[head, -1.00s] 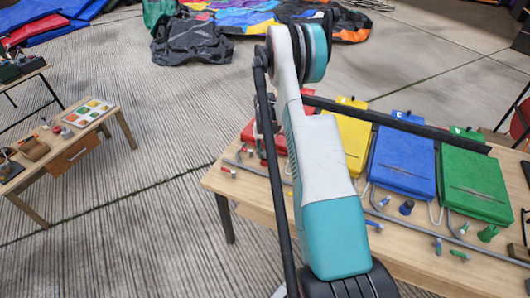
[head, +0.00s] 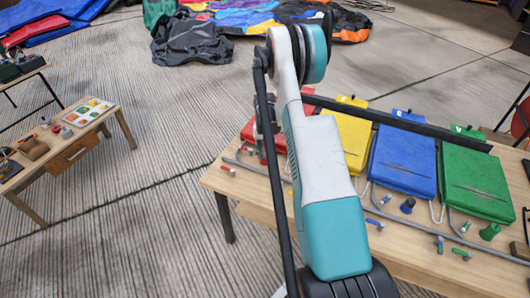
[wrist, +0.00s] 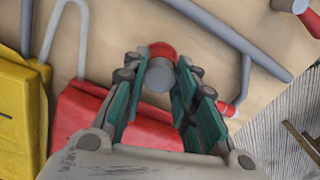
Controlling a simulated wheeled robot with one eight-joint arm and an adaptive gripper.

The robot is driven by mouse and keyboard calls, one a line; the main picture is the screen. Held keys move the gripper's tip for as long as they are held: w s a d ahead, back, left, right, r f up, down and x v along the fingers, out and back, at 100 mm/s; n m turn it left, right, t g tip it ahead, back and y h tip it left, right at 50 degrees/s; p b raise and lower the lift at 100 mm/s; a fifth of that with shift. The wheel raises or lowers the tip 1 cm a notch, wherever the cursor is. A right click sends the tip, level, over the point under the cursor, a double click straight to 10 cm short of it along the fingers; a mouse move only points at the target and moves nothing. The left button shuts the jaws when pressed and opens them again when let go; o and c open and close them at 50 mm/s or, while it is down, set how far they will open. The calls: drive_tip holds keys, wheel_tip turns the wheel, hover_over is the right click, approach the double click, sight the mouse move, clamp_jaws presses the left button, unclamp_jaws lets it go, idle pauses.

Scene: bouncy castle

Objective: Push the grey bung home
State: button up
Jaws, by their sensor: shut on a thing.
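The grey bung (wrist: 159,77) shows in the wrist view as a short round grey plug between my fingertips. A red collar (wrist: 161,49) lies just beyond it; I cannot tell how deep the bung sits in it. My gripper (wrist: 160,84) has its teal-padded fingers on both sides of the bung and is shut on it. In the head view my arm hides the bung and the fingertips.
A red pad (wrist: 105,118) lies beneath my gripper, with a yellow pad (wrist: 20,105) beside it. Blue (head: 403,160) and green (head: 475,180) pads stand farther right on the wooden table (head: 262,200). A grey pipe (wrist: 225,37) runs along the table.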

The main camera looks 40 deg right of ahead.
drive_tip(key=shift+s+a+f, duration=0.15)
drive_tip(key=shift+s+f, duration=0.05)
drive_tip(key=shift+f, duration=0.3)
drive_tip(key=o, duration=1)
drive_tip(key=shift+o, duration=0.5)
drive_tip(key=shift+w+f, duration=0.15)
drive_tip(key=shift+f, duration=0.1)
drive_tip(key=shift+r, duration=0.2)
drive_tip(key=shift+r, duration=0.15)
wheel_tip(320, 180, up, 12)
